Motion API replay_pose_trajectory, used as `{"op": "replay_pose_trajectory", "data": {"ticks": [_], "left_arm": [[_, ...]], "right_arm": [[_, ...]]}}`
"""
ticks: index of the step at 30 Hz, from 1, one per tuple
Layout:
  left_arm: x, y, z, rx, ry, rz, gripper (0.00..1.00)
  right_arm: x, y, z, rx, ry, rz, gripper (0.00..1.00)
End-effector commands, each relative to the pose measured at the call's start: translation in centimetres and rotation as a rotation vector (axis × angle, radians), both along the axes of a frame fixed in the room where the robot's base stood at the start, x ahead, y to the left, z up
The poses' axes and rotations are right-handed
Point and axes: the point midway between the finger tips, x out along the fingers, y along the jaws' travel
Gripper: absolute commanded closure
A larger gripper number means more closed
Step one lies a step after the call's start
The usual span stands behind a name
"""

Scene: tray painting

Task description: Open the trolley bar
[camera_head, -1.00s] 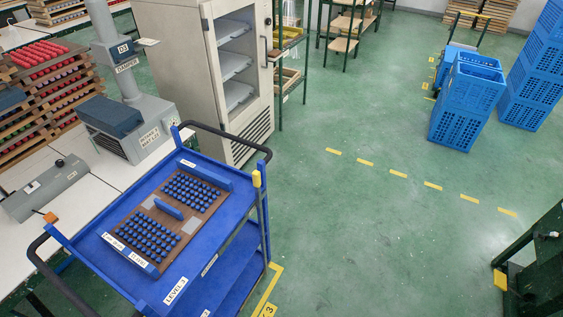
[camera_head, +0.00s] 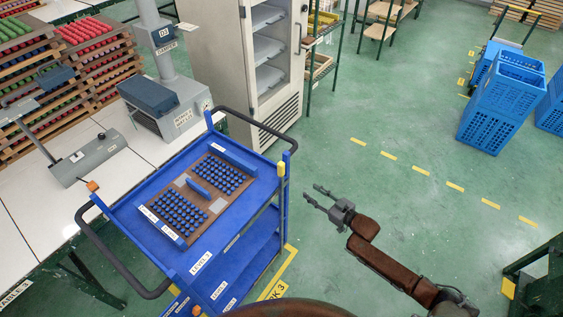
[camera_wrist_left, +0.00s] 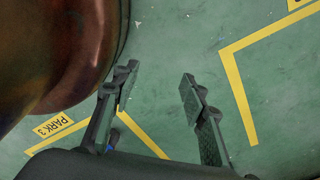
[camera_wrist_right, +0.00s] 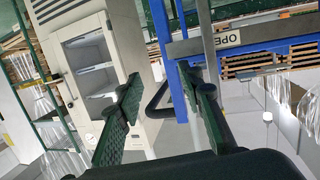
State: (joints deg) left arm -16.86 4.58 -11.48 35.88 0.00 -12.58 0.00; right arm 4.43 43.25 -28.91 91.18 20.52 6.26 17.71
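The blue trolley (camera_head: 262,205) stands left of centre, with a tray of blue pieces (camera_head: 200,190) on its top shelf. A bar with a yellow end (camera_head: 281,169) stands upright at its right corner post. My right gripper (camera_head: 318,194) is open and empty, to the right of that bar and apart from it. My left gripper (camera_wrist_left: 150,110) is open and empty over the floor and is not seen in the head view.
A white cabinet (camera_head: 225,60) stands behind the trolley. A white table (camera_head: 40,200) with a grey device (camera_head: 90,157) is at left. Blue crates (camera_head: 500,105) stand at the far right. A dark green frame (camera_head: 540,285) is at lower right. Green floor between is clear.

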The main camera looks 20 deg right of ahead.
Motion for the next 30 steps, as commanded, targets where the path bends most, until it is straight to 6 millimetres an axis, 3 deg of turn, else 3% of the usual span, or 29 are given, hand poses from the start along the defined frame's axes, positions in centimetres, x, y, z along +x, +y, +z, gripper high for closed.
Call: {"op": "replay_pose_trajectory", "data": {"ticks": [1, 3, 6, 9, 16, 24, 30], "left_arm": [[0.6, 0.0, 0.9, 0.000, -0.008, -0.001, 0.60], [0.8, 0.0, 1.3, 0.000, -0.011, -0.001, 0.60], [0.6, 0.0, 1.7, 0.000, -0.009, -0.001, 0.60], [0.1, 0.0, 1.8, 0.001, -0.003, 0.001, 0.60], [-1.0, 0.1, 1.7, 0.001, 0.012, 0.003, 0.60], [-0.9, 0.1, 1.7, 0.002, 0.011, 0.003, 0.60], [-0.7, 0.1, 1.7, 0.002, 0.007, 0.003, 0.60]], "right_arm": [[0.4, 1.8, 4.7, 0.023, -0.046, 0.053, 0.65], [0.4, 4.0, 9.1, 0.059, -0.089, 0.111, 0.65], [0.0, 6.1, 13.1, 0.095, -0.125, 0.171, 0.65], [-0.2, 7.3, 15.1, 0.114, -0.143, 0.202, 0.65], [1.8, 9.3, 15.6, 0.122, -0.150, 0.211, 0.65], [4.9, 11.6, 15.5, 0.120, -0.148, 0.208, 0.65], [5.7, 12.2, 15.4, 0.117, -0.147, 0.208, 0.65]]}}
